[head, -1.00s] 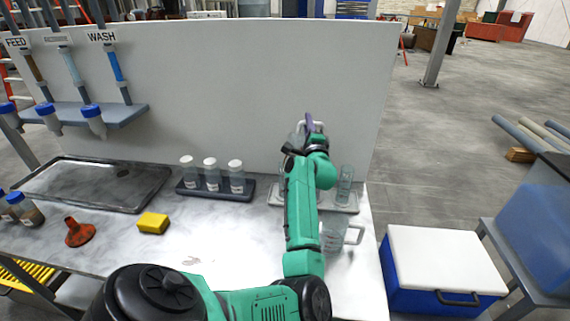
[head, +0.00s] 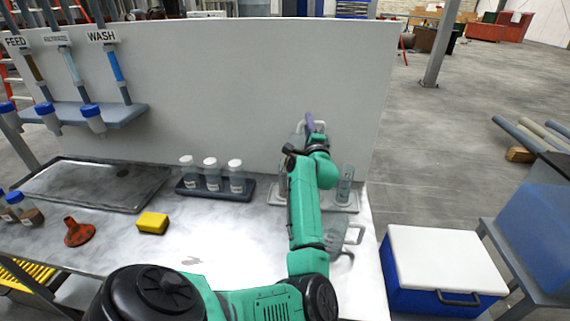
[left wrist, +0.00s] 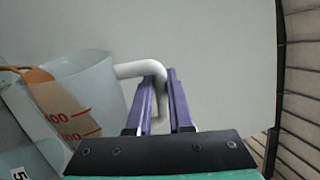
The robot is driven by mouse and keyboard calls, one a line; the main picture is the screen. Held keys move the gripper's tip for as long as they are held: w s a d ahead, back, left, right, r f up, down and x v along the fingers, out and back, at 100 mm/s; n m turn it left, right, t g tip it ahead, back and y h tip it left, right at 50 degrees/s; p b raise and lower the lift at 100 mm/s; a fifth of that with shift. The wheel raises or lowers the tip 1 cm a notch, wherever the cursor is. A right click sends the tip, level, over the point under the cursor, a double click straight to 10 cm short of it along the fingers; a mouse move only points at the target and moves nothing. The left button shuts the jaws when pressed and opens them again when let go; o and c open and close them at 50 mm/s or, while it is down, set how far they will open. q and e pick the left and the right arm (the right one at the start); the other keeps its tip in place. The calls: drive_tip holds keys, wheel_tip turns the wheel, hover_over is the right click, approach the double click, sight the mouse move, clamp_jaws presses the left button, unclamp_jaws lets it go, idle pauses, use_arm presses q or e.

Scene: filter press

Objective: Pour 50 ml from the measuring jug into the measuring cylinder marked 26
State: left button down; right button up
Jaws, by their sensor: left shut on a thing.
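My left gripper (head: 311,124) is shut on the white handle of the measuring jug (left wrist: 85,90), raised over the back of the bench. In the left wrist view, the purple fingers (left wrist: 160,95) close around the handle. The jug is translucent with orange graduation marks; an orange-brown patch shows at its left side, and I cannot tell whether it is liquid. My arm hides other parts of this tray. I cannot read the mark 26. My right gripper is out of view.
Another clear handled vessel (head: 342,236) stands on the bench, partly behind my arm. A rack of white-capped bottles (head: 215,190), a yellow sponge (head: 152,223), a red funnel (head: 78,232) and a shallow tray (head: 135,202) lie left. A white panel (head: 220,90) closes the back.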

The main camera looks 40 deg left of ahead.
use_arm(q)
drive_tip(key=shift+s+a+f+n, duration=0.15)
drive_tip(key=shift+s+a+n, duration=0.15)
drive_tip(key=shift+n, duration=0.2)
idle(0.7)
drive_tip(key=w+m, duration=0.1)
drive_tip(key=w+d+r+m, duration=0.1)
drive_tip(key=w+d+m, duration=0.1)
drive_tip(key=shift+d+r+t+h, duration=0.25)
drive_tip(key=shift+t+h, duration=0.05)
drive_tip(key=shift+t, duration=0.1)
drive_tip(key=r+m+p, duration=0.1)
drive_tip(key=p, duration=0.1)
drive_tip(key=w+d+r+m+p, duration=0.1)
drive_tip(key=shift+w+r+m+p, duration=0.15)
drive_tip(key=shift+r+m+p, duration=0.15)
drive_tip(key=shift+r+p, duration=0.1)
drive_tip(key=shift+w+d+f+b, duration=0.1)
drive_tip(key=shift+w+f+b, duration=0.05)
drive_tip(key=shift+f+b, duration=0.4)
drive_tip(key=shift+w+d+m+h+p, duration=0.4)
drive_tip(key=shift+m+h+p, duration=0.15)
drive_tip(key=shift+m, duration=0.45)
drive_tip(key=shift+f, duration=0.15)
